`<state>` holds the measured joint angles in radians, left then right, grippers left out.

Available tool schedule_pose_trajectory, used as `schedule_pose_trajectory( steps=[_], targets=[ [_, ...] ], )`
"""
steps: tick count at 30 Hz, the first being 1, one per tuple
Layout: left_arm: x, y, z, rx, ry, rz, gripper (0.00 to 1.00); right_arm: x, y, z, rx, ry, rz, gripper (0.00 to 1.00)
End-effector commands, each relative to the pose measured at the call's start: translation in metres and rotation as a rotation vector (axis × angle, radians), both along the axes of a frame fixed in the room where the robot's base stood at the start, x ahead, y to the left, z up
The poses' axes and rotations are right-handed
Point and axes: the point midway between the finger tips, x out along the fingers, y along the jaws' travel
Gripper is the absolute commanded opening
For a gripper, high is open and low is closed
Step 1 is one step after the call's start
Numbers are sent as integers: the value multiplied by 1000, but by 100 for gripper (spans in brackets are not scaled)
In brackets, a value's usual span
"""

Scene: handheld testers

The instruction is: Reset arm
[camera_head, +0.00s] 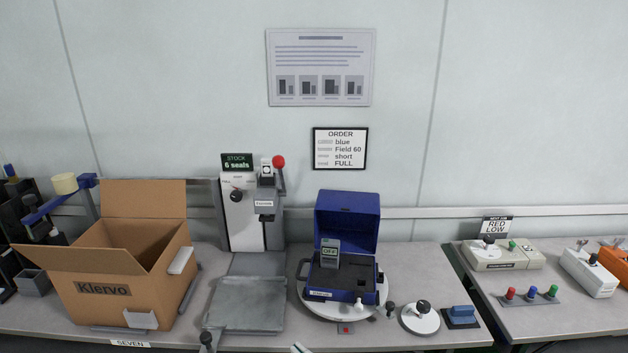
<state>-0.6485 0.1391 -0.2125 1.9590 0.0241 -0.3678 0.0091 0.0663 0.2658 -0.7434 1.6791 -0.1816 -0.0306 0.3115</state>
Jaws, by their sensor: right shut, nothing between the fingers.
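Only a small pale tip of my right gripper (300,348) shows, at the bottom edge of the head view just left of the middle. It is shut with nothing held, in front of the bench and apart from the things on it. The rest of that gripper and its arm are below the frame. My left gripper is not in view.
An open blue case (347,215) holding a grey tester (330,252) reading OFF sits on a white round turntable (312,305). Left are a seal press (240,215), a grey plate (247,303) and an open cardboard box (103,268). Right are a round knobbed disc (419,320) and a blue-topped pad (461,317).

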Motion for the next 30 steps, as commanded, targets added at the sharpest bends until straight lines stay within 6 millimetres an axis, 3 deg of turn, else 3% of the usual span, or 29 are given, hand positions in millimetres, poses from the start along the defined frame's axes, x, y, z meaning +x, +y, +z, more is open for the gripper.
schedule_pose_trajectory(
  steps=[8, 12, 16, 21, 30],
  targets=[
    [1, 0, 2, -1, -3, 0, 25, -60, -99, -80, -73, 223, -259, 0],
    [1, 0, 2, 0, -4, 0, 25, -104, -156, -119, -147, 336, -368, 0],
    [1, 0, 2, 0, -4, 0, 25, -142, -198, -144, -216, 417, -434, 0],
    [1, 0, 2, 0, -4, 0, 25, -168, -225, -158, -263, 470, -472, 0],
    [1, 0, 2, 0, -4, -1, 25, -172, -228, -160, -271, 476, -476, 0]
  ],
)
